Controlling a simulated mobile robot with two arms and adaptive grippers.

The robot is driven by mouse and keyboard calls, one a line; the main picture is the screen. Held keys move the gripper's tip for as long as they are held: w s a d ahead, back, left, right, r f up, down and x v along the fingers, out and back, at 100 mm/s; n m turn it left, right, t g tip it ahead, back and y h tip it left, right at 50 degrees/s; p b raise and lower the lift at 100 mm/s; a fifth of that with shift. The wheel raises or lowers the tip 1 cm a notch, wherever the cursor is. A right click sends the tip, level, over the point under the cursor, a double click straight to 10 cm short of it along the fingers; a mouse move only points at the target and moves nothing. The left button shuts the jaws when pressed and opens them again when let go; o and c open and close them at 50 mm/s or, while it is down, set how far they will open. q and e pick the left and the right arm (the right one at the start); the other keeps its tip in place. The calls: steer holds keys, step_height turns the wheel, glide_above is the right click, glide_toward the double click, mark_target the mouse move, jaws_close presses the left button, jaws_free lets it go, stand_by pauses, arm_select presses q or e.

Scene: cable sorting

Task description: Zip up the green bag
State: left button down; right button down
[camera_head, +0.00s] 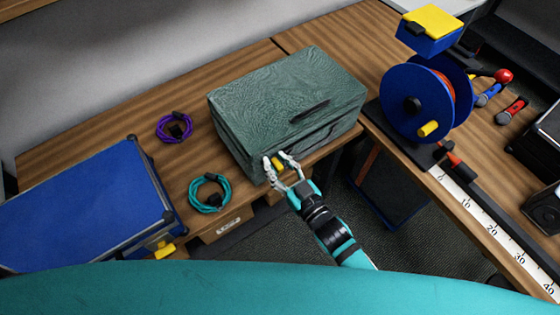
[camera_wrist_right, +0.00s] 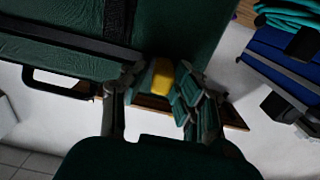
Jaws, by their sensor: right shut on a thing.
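The green bag (camera_head: 285,95) lies on the wooden table in the middle of the head view, its lid looking down flat. A dark handle shows on its top and another along its front side. My right gripper (camera_head: 278,163) is at the bag's front left corner, shut on the yellow zipper pull (camera_head: 278,164). In the right wrist view the yellow pull (camera_wrist_right: 162,77) sits between the fingers of the right gripper (camera_wrist_right: 160,85), against the green bag (camera_wrist_right: 180,30). How far the zip is closed cannot be told. My left gripper is not in view.
Left of the bag lie a purple cable coil (camera_head: 174,127), a teal cable coil (camera_head: 209,192) and a blue case (camera_head: 80,210). A blue reel (camera_head: 415,103) and a ruler strip (camera_head: 490,230) are on the right. Bare table lies behind the coils.

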steer(key=c, duration=1.2)
jaws_free()
steer(key=shift+s+a, duration=0.15)
steer(key=shift+a, duration=0.05)
steer(key=shift+c, duration=0.2)
steer(key=v, duration=1.2)
steer(key=shift+f, duration=0.1)
